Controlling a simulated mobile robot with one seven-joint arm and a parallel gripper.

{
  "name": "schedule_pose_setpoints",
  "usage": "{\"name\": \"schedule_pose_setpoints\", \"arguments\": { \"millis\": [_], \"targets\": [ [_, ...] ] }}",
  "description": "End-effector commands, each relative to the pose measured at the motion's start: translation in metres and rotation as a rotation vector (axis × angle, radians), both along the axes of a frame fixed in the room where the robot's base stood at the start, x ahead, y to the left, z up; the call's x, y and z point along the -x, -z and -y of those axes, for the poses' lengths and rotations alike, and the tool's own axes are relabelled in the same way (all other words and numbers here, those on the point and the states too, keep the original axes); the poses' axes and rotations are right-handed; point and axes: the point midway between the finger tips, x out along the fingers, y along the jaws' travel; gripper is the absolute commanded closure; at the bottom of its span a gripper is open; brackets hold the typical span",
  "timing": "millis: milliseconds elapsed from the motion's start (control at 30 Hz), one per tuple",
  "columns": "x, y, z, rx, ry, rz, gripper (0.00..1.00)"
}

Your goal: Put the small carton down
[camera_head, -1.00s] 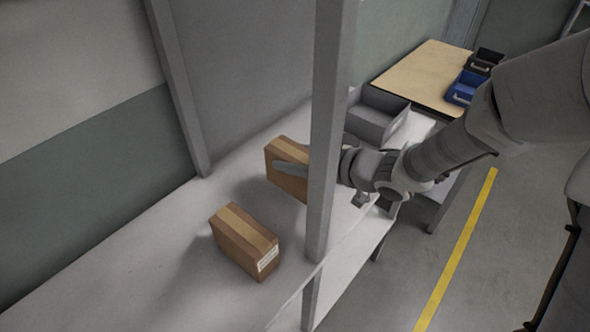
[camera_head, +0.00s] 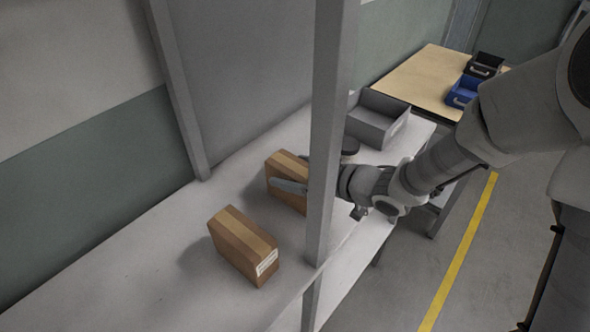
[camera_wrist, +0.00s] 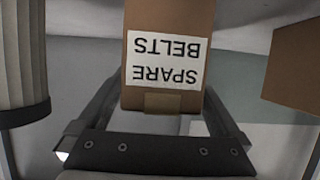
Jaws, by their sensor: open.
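The small carton (camera_head: 287,165) is a brown box with a tan tape strip, and it appears to stand upright on the pale shelf surface (camera_head: 150,262). In the wrist view the carton (camera_wrist: 168,25) carries a white label reading SPARE BELTS, upside down there. My gripper (camera_head: 290,187) is open, with one finger along the carton's near side in the head view. The wrist view shows the gripper's (camera_wrist: 160,105) fingers on both sides of the carton. Whether they still touch it I cannot tell. The grey post hides part of the wrist and the carton's right edge.
A second brown carton (camera_head: 240,243) stands nearby at the front left. A grey upright post (camera_head: 332,130) stands close in front of my wrist. Bare surface lies at the left.

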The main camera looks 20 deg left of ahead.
Motion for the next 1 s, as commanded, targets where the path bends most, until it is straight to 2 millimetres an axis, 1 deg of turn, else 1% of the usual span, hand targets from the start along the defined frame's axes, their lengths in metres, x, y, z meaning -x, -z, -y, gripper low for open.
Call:
{"name": "schedule_pose_setpoints", "arguments": {
  "millis": [67, 167, 267, 500, 633, 800, 1000],
  "targets": [
    [0.0, -0.004, 0.0, 0.0, 0.0, 0.001, 0.0],
    [0.001, -0.009, 0.01, 0.0, 0.004, 0.001, 0.0],
    [0.006, -0.017, 0.027, 0.002, 0.004, 0.002, 0.0],
    [0.02, -0.037, 0.073, 0.001, 0.005, 0.002, 0.0],
    [0.025, -0.045, 0.092, 0.0, 0.004, 0.001, 0.0],
    [0.03, -0.049, 0.105, 0.0, 0.001, 0.0, 0.0],
    [0.031, -0.049, 0.107, -0.001, 0.0, -0.001, 0.0]
  ]
}}
